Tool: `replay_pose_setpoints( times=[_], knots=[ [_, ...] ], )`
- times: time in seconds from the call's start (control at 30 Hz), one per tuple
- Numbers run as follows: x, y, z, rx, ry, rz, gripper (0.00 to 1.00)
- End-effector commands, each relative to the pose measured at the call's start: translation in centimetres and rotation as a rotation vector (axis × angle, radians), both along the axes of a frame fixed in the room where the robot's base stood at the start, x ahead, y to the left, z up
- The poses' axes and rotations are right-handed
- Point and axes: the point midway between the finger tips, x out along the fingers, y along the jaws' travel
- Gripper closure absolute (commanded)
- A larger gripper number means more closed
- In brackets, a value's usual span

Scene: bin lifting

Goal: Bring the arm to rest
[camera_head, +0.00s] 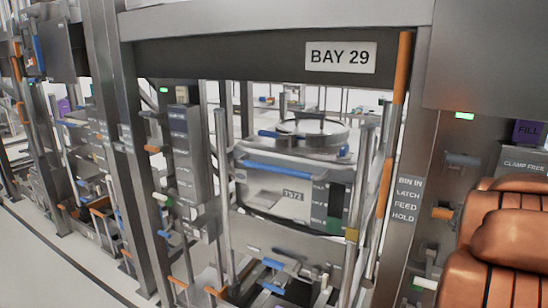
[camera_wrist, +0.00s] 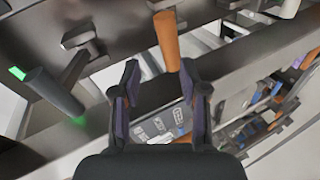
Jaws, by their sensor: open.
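My gripper (camera_wrist: 160,90) shows in the wrist view with its two dark, purple-lined fingers spread apart. No object is between the fingertips. An orange bar (camera_wrist: 166,40) shows just beyond the fingertips, and I cannot tell how far off it is. In the head view my gripper is out of sight. My orange-brown arm (camera_head: 505,240) fills the lower right corner there, in front of the right post.
A steel bin (camera_head: 285,185) with a lid stands inside the frame under the BAY 29 sign (camera_head: 340,57). A post with a BIN IN, LATCH, FEED, HOLD label (camera_head: 407,200) stands right of it. Open floor (camera_head: 50,260) lies at the lower left.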

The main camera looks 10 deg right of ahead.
Motion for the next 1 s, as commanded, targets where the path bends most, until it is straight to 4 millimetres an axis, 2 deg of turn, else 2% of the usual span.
replay_pose_setpoints(
  times=[0.07, 0.27, 0.37, 0.57, 0.77, 0.87, 1.0],
  knots=[
    [0.1, 1.6, 0.2, 0.048, 0.001, -0.065, 0.56],
    [-1.5, 5.6, -0.8, 0.204, 0.024, -0.241, 0.56],
    [-2.7, 8.4, -2.0, 0.298, 0.046, -0.320, 0.56],
    [-6.1, 15.2, -5.2, 0.495, 0.135, -0.460, 0.56],
    [-10.8, 23.6, -8.6, 0.688, 0.281, -0.573, 0.56],
    [-13.8, 28.2, -10.0, 0.776, 0.376, -0.619, 0.56],
    [-18.9, 34.5, -11.6, 0.874, 0.546, -0.677, 0.56]
  ],
)
